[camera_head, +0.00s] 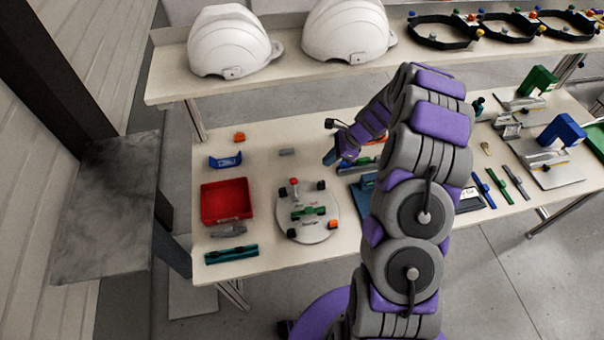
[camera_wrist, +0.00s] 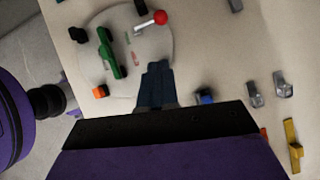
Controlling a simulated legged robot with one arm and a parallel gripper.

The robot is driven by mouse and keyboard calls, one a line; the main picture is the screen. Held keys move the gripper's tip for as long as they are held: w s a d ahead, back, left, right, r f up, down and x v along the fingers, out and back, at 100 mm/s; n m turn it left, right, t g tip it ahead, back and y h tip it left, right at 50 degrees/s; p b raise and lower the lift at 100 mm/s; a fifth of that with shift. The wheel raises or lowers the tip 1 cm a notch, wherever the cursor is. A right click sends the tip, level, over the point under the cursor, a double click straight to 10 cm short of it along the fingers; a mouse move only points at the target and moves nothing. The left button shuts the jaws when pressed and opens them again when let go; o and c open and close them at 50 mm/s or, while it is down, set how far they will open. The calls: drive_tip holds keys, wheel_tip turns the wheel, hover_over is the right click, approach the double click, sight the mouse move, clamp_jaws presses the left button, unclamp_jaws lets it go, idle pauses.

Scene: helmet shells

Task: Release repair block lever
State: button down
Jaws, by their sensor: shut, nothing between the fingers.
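A lever with a red ball knob (camera_head: 294,181) stands at the far edge of a round pale plate (camera_head: 298,233) on the table. In the wrist view the red knob (camera_wrist: 160,17) tops a short metal rod at the plate's upper right. The plate also carries a green block (camera_head: 308,212), an orange block (camera_head: 333,225) and dark blocks. My gripper (camera_head: 332,157) is up and right of the lever, apart from it. In the wrist view the closed fingers (camera_wrist: 158,72) overlap the plate's lower right edge, below the knob, with nothing between them.
A red bin (camera_head: 226,201) stands left of the plate, with a teal bar (camera_head: 231,254) in front. A shelf with white helmets (camera_head: 227,41) overhangs the table's back. Blue and green fixtures (camera_head: 563,131) stand right. Bare table (camera_head: 262,170) lies left of my gripper.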

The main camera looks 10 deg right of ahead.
drive_tip(key=f, duration=0.1)
drive_tip(key=b, duration=0.2)
approach(296, 181)
drive_tip(key=shift+m, duration=0.3)
drive_tip(key=f, duration=0.5)
drive_tip(key=shift+w+d, duration=0.1)
drive_tip(key=shift+d, duration=0.15)
drive_tip(key=shift+w+a+f, duration=0.1)
drive_tip(key=shift+a+f, duration=0.15)
drive_tip(key=shift+a, duration=0.25)
drive_tip(key=shift+w+a+f, duration=0.15)
drive_tip(key=shift+a+f, duration=0.05)
drive_tip(key=shift+a, duration=0.25)
drive_tip(key=shift+w+a+f, duration=0.2)
drive_tip(key=shift+a, duration=0.4)
drive_tip(key=shift+a, duration=0.1)
drive_tip(key=shift+w+a+n+p, duration=0.15)
drive_tip(key=shift+a+n+p, duration=0.2)
drive_tip(key=shift+n+p, duration=0.15)
drive_tip(key=shift+f+g, duration=0.15)
drive_tip(key=shift+g, duration=0.15)
drive_tip(key=shift+a, duration=0.15)
drive_tip(key=shift+s, duration=0.2)
